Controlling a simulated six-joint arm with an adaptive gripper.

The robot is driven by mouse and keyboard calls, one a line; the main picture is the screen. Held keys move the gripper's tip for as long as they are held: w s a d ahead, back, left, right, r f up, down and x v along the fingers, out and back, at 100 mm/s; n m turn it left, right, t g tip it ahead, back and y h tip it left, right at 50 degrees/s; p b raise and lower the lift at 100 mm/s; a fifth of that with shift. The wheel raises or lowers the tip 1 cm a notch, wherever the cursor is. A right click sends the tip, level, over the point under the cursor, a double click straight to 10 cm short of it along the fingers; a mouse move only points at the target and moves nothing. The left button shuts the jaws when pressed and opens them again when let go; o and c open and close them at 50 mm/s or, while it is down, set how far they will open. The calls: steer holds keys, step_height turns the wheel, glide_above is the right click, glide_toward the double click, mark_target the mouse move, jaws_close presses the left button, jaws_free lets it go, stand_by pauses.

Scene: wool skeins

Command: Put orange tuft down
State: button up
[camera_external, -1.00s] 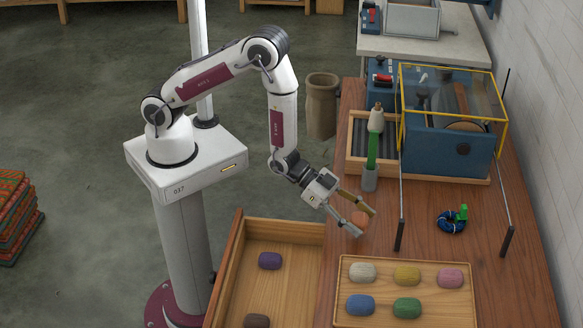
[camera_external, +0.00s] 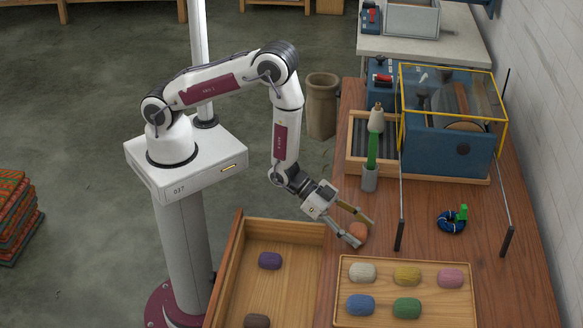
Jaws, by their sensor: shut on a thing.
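The orange tuft (camera_external: 358,231) is a small rounded piece of wool. My gripper (camera_external: 363,233) is shut on it, with one finger on either side. It is over the wooden table (camera_external: 430,215), just behind the far edge of the light wooden tray (camera_external: 336,290). I cannot tell whether the tuft touches the table top.
The tray holds several tufts, among them a white one (camera_external: 362,272) and a blue one (camera_external: 360,305). An open drawer (camera_external: 238,262) at left holds a purple tuft (camera_external: 270,260) and a brown one. Thin upright rods and a blue machine (camera_external: 450,150) stand nearby. A blue coil (camera_external: 451,221) lies right.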

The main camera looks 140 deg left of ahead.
mark_target(355, 228)
steer(key=shift+f, duration=0.1)
steer(key=o, duration=0.7)
steer(key=shift+v, duration=3.75)
steer(key=shift+w, duration=0.1)
